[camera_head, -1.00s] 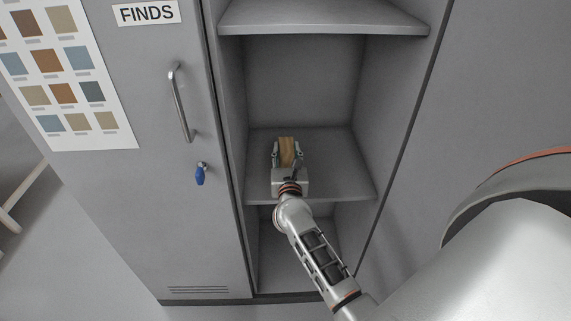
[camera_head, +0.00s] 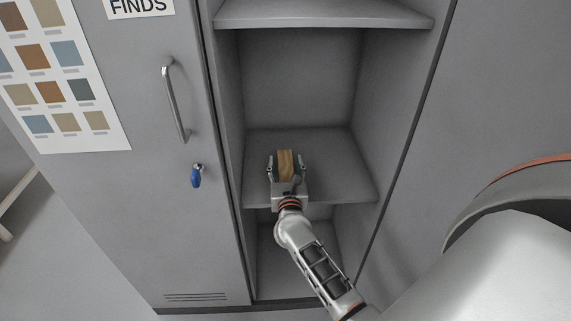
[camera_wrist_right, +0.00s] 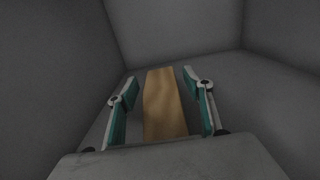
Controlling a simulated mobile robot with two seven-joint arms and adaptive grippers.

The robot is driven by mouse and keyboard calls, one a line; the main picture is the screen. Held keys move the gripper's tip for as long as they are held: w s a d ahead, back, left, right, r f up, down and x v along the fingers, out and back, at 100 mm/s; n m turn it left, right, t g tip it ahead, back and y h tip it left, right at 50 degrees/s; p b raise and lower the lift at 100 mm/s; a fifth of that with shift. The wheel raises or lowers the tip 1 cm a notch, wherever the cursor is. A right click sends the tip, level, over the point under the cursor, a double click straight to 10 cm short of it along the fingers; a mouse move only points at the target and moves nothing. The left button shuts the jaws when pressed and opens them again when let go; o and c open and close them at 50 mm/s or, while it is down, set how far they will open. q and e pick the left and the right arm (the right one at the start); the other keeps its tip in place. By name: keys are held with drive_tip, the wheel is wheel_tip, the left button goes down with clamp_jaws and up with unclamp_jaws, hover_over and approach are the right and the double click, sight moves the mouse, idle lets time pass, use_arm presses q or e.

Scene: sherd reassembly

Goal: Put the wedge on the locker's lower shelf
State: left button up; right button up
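The wedge (camera_head: 286,164) is a tan, wood-coloured block. It is at the locker's lower shelf (camera_head: 340,180), near the middle of its width, and appears to rest on it. My right gripper (camera_head: 285,163) reaches in from the front, with one finger on each side of the wedge. In the right wrist view the wedge (camera_wrist_right: 164,105) lies between the teal-padded fingers of the gripper (camera_wrist_right: 158,85), with a visible gap on both sides, so the gripper is open. The wedge's near end is hidden behind the gripper body. My left gripper is not in view.
An upper shelf (camera_head: 325,14) spans the locker above, and an open compartment (camera_head: 290,265) lies below. Side walls bound the bay. A grey door (camera_head: 130,220) with a handle (camera_head: 174,103) and blue key fob (camera_head: 196,178) stands left. Shelf room is free around the wedge.

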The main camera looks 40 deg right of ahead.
drive_tip(key=shift+r, duration=0.15)
drive_tip(key=shift+s+a, duration=0.15)
drive_tip(key=shift+s, duration=0.05)
drive_tip(key=v, duration=1)
drive_tip(key=shift+s, duration=0.2)
drive_tip(key=shift+s+a, duration=0.35)
drive_tip(key=shift+s, duration=0.1)
